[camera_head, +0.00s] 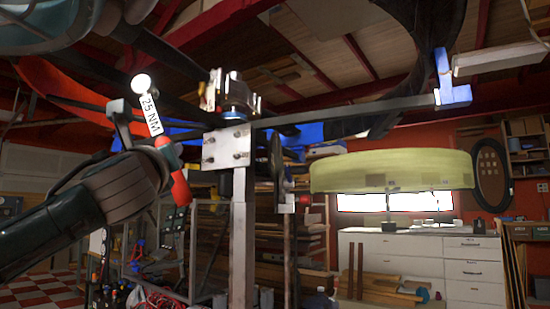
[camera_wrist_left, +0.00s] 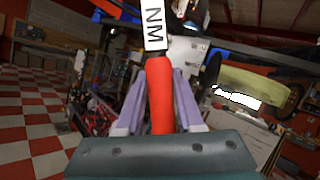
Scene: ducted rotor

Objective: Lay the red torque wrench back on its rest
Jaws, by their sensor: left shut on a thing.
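The torque wrench has a red handle (camera_head: 177,178), a white shank label reading "25 NM" (camera_head: 151,115) and a bright round head at its upper end. It is tilted, head up and to the left. My left gripper (camera_head: 150,143) is shut on the red handle, left of the grey post. In the left wrist view the red handle (camera_wrist_left: 160,95) stands between my two purple-grey fingers (camera_wrist_left: 158,98), label end away from me. A blue bracket (camera_head: 454,92) sits at the right end of the dark crossbar; I cannot tell whether it is the rest. My right gripper is not in view.
The grey post (camera_head: 239,235) carries a plate and a motor (camera_head: 236,95) with a blue ring. A dark crossbar (camera_head: 350,109) runs right from it. Dark curved duct parts (camera_head: 400,60) and a red curved part (camera_head: 65,88) hang close by. White drawers (camera_head: 470,265) stand behind.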

